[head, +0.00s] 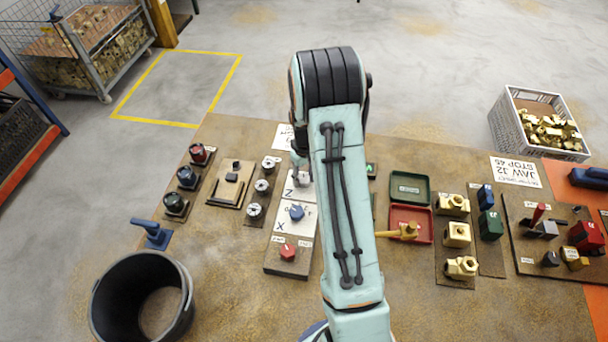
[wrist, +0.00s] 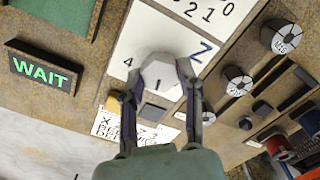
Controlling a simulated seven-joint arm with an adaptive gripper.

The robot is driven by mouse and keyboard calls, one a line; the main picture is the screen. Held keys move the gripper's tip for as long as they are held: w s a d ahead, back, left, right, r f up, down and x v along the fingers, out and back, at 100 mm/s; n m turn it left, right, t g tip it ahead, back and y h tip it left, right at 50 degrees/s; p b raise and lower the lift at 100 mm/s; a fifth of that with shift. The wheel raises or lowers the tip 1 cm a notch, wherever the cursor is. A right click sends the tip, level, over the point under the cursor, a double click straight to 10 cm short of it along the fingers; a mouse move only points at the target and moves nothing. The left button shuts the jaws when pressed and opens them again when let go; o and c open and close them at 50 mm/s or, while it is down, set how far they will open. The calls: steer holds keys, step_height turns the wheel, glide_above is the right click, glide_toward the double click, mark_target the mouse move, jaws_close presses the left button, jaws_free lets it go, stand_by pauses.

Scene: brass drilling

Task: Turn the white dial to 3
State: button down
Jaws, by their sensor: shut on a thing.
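The white dial (wrist: 160,68) is a pale faceted knob on a white plate (wrist: 134,38) marked with a blue Z, seen in the wrist view. A short dark line shows on the dial's near side. My gripper (wrist: 161,75) is shut on the dial, one finger on each side. In the head view my gripper (head: 300,172) is over the Z plate, and my arm and fingers mostly hide the dial.
A blue dial (head: 296,212) and a red dial (head: 288,252) sit nearer on the same board. Small grey knobs (head: 261,186) stand just left. A dark WAIT sign (wrist: 45,71) lies left in the wrist view. Green (head: 410,187) and red (head: 397,217) trays lie right of my arm.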

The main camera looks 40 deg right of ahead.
steer(key=m, duration=0.4)
steer(key=shift+m, duration=2.1)
steer(key=c, duration=0.7)
jaws_free()
steer(key=shift+r, duration=0.1)
step_height(320, 180, up, 12)
steer(key=shift+f, duration=0.1)
